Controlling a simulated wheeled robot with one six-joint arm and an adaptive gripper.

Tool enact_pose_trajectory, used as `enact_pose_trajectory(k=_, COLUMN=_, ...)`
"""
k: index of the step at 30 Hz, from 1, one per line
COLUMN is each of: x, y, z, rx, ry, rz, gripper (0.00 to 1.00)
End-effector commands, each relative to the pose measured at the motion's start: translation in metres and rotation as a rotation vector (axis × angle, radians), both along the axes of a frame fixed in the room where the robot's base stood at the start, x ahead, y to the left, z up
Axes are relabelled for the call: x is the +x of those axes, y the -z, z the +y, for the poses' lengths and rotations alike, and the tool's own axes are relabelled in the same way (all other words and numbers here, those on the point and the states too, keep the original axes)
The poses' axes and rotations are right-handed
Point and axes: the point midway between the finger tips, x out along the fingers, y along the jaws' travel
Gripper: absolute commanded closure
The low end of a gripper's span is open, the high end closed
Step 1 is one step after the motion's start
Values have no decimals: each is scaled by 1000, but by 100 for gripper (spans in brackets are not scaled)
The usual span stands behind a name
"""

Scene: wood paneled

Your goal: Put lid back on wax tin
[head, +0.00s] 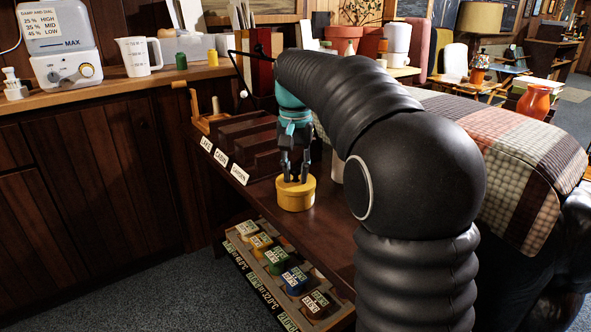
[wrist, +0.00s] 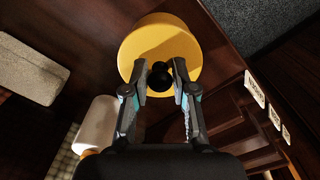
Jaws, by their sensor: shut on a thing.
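A yellow round wax tin (head: 294,198) stands upright on the dark wooden table. Its yellow lid (head: 297,184) shows at the top of it; I cannot tell whether the lid is fully seated. In the wrist view the lid (wrist: 160,42) appears as a yellow disc with a black knob (wrist: 160,75) on it. My gripper (head: 295,177) points down over the tin, and its fingers are shut on the black knob. In the wrist view my gripper (wrist: 160,78) has one finger on each side of the knob.
A dark stepped rack (head: 245,145) with white labels stands left of the tin. A white cylinder (head: 337,166) stands close to its right, partly behind my arm. A lower shelf (head: 275,275) holds several coloured labelled blocks. The table in front of the tin is clear.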

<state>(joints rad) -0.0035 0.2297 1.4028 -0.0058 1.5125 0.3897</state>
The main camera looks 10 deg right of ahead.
Motion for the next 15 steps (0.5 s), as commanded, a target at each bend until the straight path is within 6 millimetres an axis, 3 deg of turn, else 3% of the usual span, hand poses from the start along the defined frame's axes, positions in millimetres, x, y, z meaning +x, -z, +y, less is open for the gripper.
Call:
enact_pose_trajectory(k=10, x=0, y=0, z=0, rx=0, ry=0, rz=-1, gripper=100)
enact_pose_trajectory(k=11, x=0, y=0, z=0, rx=0, ry=0, rz=-1, gripper=69)
enact_pose_trajectory(k=14, x=0, y=0, z=0, rx=0, ry=0, rz=-1, gripper=45)
enact_pose_trajectory(k=15, x=0, y=0, z=0, rx=0, ry=0, rz=-1, gripper=45)
